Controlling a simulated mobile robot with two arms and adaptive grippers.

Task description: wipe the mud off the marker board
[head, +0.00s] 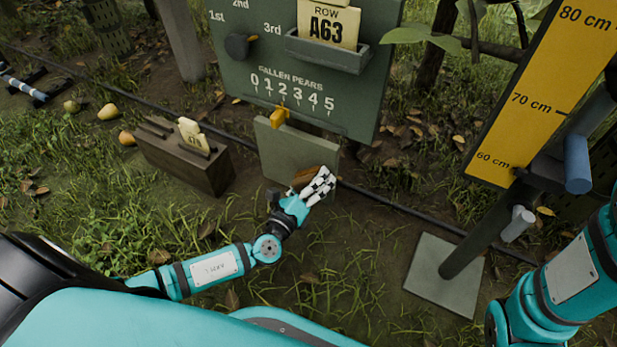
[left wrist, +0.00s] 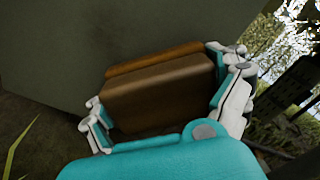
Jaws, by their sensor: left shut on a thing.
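The marker board (head: 280,150) appears to be the plain grey-green panel below the large green sign, with a yellow clip at its top edge. My left gripper (head: 321,186) is at its lower right part. It is shut on a brown block (left wrist: 155,92) with an orange-brown edge, seen between the fingers in the left wrist view. The block (head: 318,174) partly shows above the fingers in the head view, against the panel; I cannot tell if it touches. No mud patch shows clearly; the gripper and block hide part of the panel. My right gripper is out of view.
The green sign (head: 235,75) stands above the panel. A dark wooden box (head: 190,165) with a yellow tag is to the left. A yellow height gauge (head: 540,95) on a post with a square base plate (head: 425,275) stands right. Several pears (head: 107,112) lie on the grass.

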